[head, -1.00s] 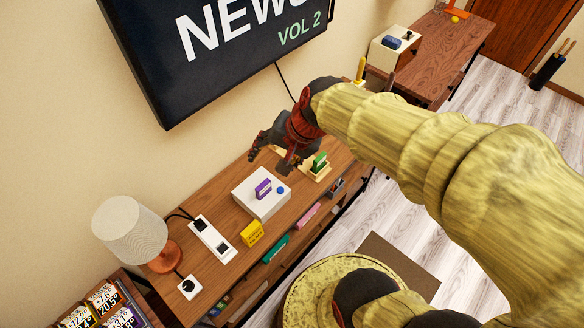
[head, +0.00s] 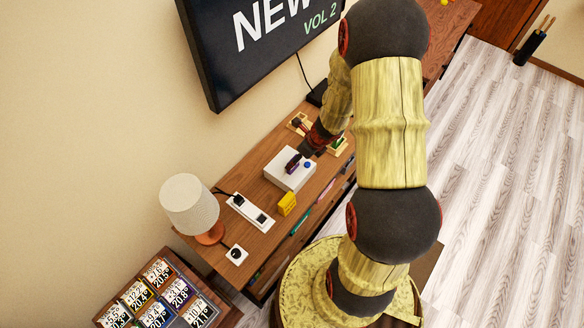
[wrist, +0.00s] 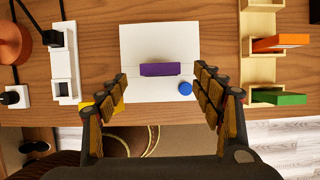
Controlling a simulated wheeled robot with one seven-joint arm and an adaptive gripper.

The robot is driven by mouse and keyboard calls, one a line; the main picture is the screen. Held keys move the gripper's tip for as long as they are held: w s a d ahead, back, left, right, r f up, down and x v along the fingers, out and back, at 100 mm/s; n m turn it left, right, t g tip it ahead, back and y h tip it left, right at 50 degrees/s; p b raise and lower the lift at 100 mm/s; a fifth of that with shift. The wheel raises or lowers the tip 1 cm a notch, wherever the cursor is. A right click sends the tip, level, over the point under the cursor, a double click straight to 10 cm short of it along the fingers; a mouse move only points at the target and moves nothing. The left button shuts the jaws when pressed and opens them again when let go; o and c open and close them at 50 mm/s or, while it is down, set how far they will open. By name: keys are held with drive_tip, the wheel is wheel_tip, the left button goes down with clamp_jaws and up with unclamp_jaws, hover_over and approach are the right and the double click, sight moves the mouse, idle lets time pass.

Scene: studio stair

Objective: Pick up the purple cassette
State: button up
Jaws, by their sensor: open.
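The purple cassette (wrist: 160,69) stands on the white box (wrist: 133,39) on the wooden cabinet. In the wrist view it lies ahead of my gripper (wrist: 162,82), between the lines of its two spread fingers. In the head view my gripper (head: 301,157) is over the white box and hides part of the cassette (head: 291,168). I cannot tell from there how high the fingertips are above it.
A blue knob (wrist: 185,88) is on the white box just right of the cassette. A yellow cassette (head: 287,203) stands in front of the box. A power strip (head: 250,211) and lamp (head: 190,205) are to the left. A wooden rack (wrist: 259,70) holds orange and green cassettes.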

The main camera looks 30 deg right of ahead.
drive_tip(key=b+x, duration=0.1)
drive_tip(key=x, duration=0.4)
drive_tip(key=shift+w+f+b, duration=0.1)
drive_tip(key=shift+f+b, duration=0.1)
drive_tip(key=shift+b, duration=0.15)
drive_tip(key=c, duration=0.3)
drive_tip(key=c, duration=1)
